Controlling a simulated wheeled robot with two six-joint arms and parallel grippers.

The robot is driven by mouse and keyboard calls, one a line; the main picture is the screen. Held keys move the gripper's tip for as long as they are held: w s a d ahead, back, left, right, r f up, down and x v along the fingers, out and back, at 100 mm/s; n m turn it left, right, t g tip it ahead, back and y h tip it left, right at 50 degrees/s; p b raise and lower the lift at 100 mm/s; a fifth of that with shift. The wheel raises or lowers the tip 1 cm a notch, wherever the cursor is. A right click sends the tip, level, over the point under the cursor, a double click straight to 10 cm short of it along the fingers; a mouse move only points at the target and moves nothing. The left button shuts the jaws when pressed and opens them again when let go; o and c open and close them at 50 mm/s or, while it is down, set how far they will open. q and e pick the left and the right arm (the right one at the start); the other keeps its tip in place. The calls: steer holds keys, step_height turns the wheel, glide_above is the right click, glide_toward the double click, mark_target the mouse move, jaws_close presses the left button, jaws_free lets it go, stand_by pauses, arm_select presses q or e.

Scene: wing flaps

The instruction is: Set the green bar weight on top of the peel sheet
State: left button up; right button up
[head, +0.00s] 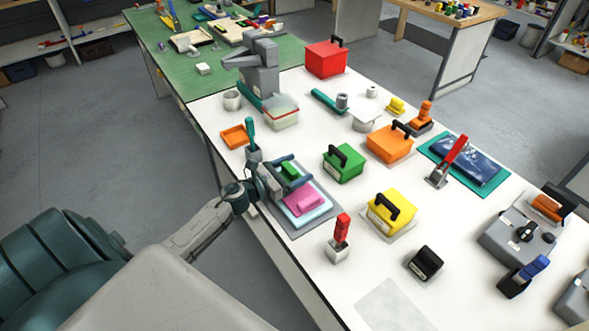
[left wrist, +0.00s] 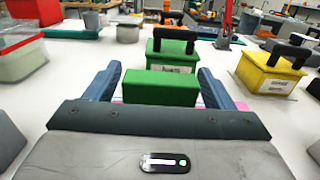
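The green bar weight (head: 290,170) is a small green block between the fingers of my left gripper (head: 291,172). In the left wrist view the bar (left wrist: 160,92) spans the space between the two blue fingers, close against their tips, and my left gripper (left wrist: 160,85) looks shut on it. The pink peel sheet (head: 306,200) lies on a light blue plate on a grey mat, just below the bar in the head view. A height gap between bar and sheet is hard to judge. My right gripper is not in view.
A green box with black handle (head: 344,164) stands right of the gripper, a yellow one (head: 391,211) farther right. A red-handled block (head: 340,240) stands in front. An orange tray (head: 237,136) and a grey machine (head: 262,75) stand behind. White tabletop (head: 300,262) is bare near the front edge.

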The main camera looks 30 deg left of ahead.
mark_target(286, 173)
arm_select(q)
steer(key=shift+r, duration=0.1)
steer(key=shift+r+p, duration=0.2)
steer(key=shift+p, duration=0.1)
steer(key=b+v, duration=0.1)
steer(key=v, duration=0.1)
steer(key=b+v, duration=0.2)
steer(key=f+b+v, duration=0.1)
steer(key=b+v, duration=0.1)
steer(key=shift+s, duration=0.15)
steer(key=shift+s+a+r, duration=0.15)
steer(key=shift+s+r, duration=0.1)
steer(key=shift+r, duration=0.05)
steer(key=shift+b+v, duration=0.5)
steer(key=shift+v, duration=0.55)
steer(key=shift+s+a+r+p, duration=0.1)
steer(key=shift+s+r+p, duration=0.1)
steer(key=shift+s+p, duration=0.25)
steer(key=shift+p+v, duration=0.65)
steer(key=shift+v, duration=0.25)
steer(key=shift+s+a+f, duration=0.1)
steer(key=shift+s+f, duration=0.05)
steer(key=shift+f, duration=0.05)
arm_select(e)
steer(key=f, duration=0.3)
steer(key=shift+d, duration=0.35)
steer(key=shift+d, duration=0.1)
